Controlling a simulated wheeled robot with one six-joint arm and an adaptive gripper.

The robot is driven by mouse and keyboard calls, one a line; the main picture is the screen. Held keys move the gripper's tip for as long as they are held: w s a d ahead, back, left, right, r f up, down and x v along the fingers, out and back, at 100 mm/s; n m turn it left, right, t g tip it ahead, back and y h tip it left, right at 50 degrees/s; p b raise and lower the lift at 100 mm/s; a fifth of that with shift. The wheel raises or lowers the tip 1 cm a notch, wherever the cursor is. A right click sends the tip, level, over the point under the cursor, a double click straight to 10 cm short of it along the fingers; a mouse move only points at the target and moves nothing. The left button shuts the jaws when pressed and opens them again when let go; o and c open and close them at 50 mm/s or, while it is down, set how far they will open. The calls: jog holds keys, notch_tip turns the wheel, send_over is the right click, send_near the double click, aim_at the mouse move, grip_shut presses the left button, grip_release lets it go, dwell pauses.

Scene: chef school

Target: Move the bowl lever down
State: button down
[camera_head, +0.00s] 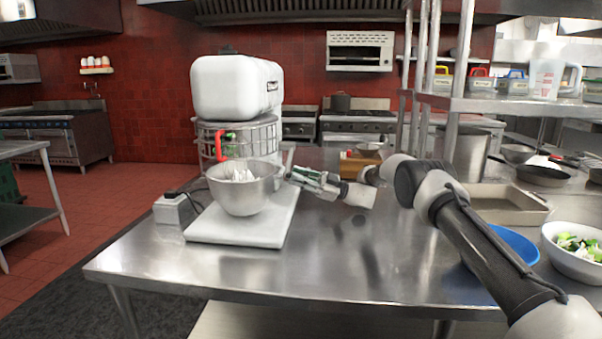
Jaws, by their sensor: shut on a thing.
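A large white stand mixer (234,90) stands on the steel table, with a wire guard (262,135) below its head. A metal mixing bowl (243,197) sits under the guard, above the mixer's white base (238,229). A red handle (220,141) shows at the guard's left front. My gripper (292,174) is at the right side of the mixer, just right of the bowl. Its fingers point left and are shut on what I take to be the bowl lever. The lever itself is hidden by the fingers and too small to make out.
The steel table (170,261) is clear at its front. A blue plate (515,243), a white bowl of vegetables (577,250) and a rectangular pan (505,204) are at the right, near my arm. A shelf post (462,55) rises behind.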

jog(key=shift+w+f+n+g+h, duration=0.25)
jog(key=shift+f+n+g, duration=0.2)
jog(key=shift+n, duration=0.5)
jog(key=shift+w+f+n+g+h, duration=0.25)
jog(key=shift+f+n+g, duration=0.2)
jog(key=shift+n, duration=0.5)
jog(key=c, duration=1.4)
grip_release()
jog(key=shift+o, duration=0.2)
